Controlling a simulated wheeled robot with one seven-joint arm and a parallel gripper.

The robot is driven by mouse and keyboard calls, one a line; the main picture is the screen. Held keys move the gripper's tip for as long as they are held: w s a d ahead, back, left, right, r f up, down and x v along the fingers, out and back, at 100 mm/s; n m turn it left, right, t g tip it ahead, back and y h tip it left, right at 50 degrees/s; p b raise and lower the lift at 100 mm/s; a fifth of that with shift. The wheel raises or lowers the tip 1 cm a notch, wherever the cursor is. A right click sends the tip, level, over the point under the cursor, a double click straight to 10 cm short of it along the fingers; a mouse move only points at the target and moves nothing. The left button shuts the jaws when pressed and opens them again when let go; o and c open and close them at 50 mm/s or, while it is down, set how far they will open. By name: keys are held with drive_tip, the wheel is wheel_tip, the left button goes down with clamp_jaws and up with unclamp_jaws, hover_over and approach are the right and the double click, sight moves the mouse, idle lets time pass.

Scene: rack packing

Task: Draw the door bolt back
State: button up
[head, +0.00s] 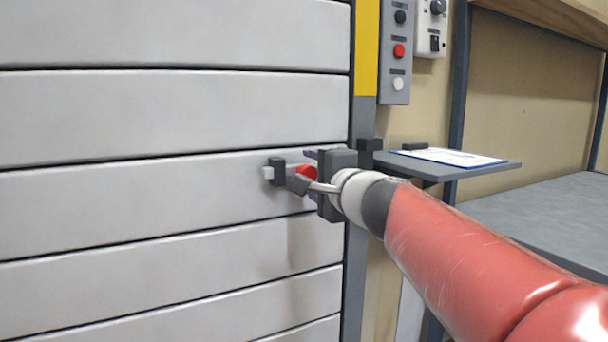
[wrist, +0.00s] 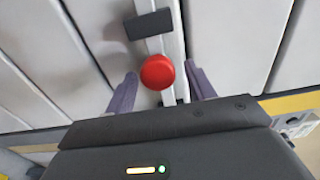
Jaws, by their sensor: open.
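The door (head: 150,110) is made of wide grey-white horizontal panels. Its bolt has a red knob (head: 307,171), a pale bar (head: 267,173) and a dark bracket (head: 277,171) to the left of the knob. In the wrist view the red knob (wrist: 157,72) sits on the pale bar (wrist: 172,40), below the dark bracket (wrist: 149,24). My gripper (wrist: 161,88) is open, with one purple finger on each side of the knob. A gap shows between the knob and each finger. In the head view my gripper's wrist hides part of the bolt's right end.
A grey button panel (head: 396,50) with black, red and white buttons is above right of the bolt. A grey shelf (head: 500,172) with a clipboard (head: 455,156) juts out just right of my wrist. A yellow and grey door post (head: 366,50) stands between.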

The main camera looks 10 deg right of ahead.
sight(312, 176)
drive_tip(key=v, duration=0.7)
drive_tip(key=shift+s, duration=0.3)
drive_tip(key=shift+d, duration=0.1)
drive_tip(key=w+n+y+b, duration=0.1)
drive_tip(key=b, duration=0.1)
drive_tip(key=w+n+g+y+b, duration=0.1)
drive_tip(key=y, duration=0.1)
drive_tip(key=shift+w+f+b, duration=0.1)
drive_tip(key=shift+f+b, duration=0.05)
drive_tip(key=shift+b, duration=0.25)
drive_tip(key=shift+w+n+g+y+b, duration=0.25)
drive_tip(key=shift+n+g+y+b, duration=0.25)
drive_tip(key=shift+g+y+b, duration=0.1)
drive_tip(key=shift+d+n+g+y+b, duration=0.2)
drive_tip(key=shift+n+g+y+b, duration=0.35)
drive_tip(key=shift+y, duration=0.25)
drive_tip(key=shift+w+a, duration=0.1)
drive_tip(key=shift+n, duration=0.25)
drive_tip(key=p+x, duration=0.1)
drive_tip(key=x, duration=0.6)
drive_tip(key=shift+a, duration=0.25)
